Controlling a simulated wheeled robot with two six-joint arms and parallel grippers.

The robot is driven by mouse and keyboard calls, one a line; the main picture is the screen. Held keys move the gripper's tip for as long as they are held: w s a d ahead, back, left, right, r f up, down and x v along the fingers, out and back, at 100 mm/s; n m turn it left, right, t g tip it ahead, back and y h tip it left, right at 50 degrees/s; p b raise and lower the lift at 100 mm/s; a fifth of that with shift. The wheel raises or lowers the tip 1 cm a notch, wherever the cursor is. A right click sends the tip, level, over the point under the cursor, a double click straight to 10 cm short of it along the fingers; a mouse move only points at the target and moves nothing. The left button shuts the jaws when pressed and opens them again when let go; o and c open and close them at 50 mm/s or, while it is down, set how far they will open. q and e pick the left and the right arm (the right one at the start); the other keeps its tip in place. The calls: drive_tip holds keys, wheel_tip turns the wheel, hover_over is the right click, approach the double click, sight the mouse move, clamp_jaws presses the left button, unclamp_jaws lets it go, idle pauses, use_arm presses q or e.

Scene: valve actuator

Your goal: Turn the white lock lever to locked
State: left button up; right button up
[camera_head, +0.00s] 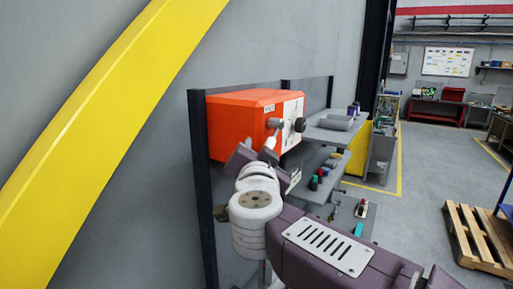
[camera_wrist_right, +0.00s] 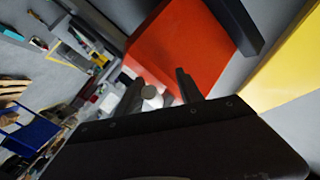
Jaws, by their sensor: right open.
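The orange actuator box (camera_head: 235,124) is mounted on the wall frame, with a pale front panel (camera_head: 292,122) and a black round knob (camera_head: 299,125). A pale grey-white lever-like part with a round end (camera_head: 275,123) stands at the front of the box; I take it for the lock lever, but its setting cannot be read. In the right wrist view its round end (camera_wrist_right: 149,92) shows between the two dark fingers of my right gripper (camera_wrist_right: 157,84). The fingers are open around it; contact cannot be told. In the head view the fingertips are mostly hidden. My left gripper is not in view.
Grey shelves (camera_head: 328,134) with small coloured parts stand right of the box. A dark upright post (camera_head: 203,200) borders it on the left. A yellow curved beam (camera_head: 95,145) crosses the wall. A wooden pallet (camera_head: 480,238) lies on open floor at right.

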drive_tip(key=shift+s+d+r, duration=0.15)
drive_tip(key=shift+s+d, duration=0.05)
drive_tip(key=shift+d, duration=0.15)
drive_tip(key=shift+s+d+r, duration=0.15)
drive_tip(key=shift+s+d, duration=0.3)
drive_tip(key=shift+d, duration=0.15)
drive_tip(key=shift+s+d+r, duration=0.15)
drive_tip(key=shift+s+d, duration=0.3)
drive_tip(key=shift+d, duration=0.1)
drive_tip(key=shift+w+a, duration=0.25)
drive_tip(key=shift+a, duration=0.45)
clamp_jaws()
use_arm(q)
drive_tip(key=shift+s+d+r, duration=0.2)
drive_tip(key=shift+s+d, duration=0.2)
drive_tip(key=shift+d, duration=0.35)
use_arm(e)
drive_tip(key=shift+d+f, duration=0.1)
drive_tip(key=shift+d, duration=0.05)
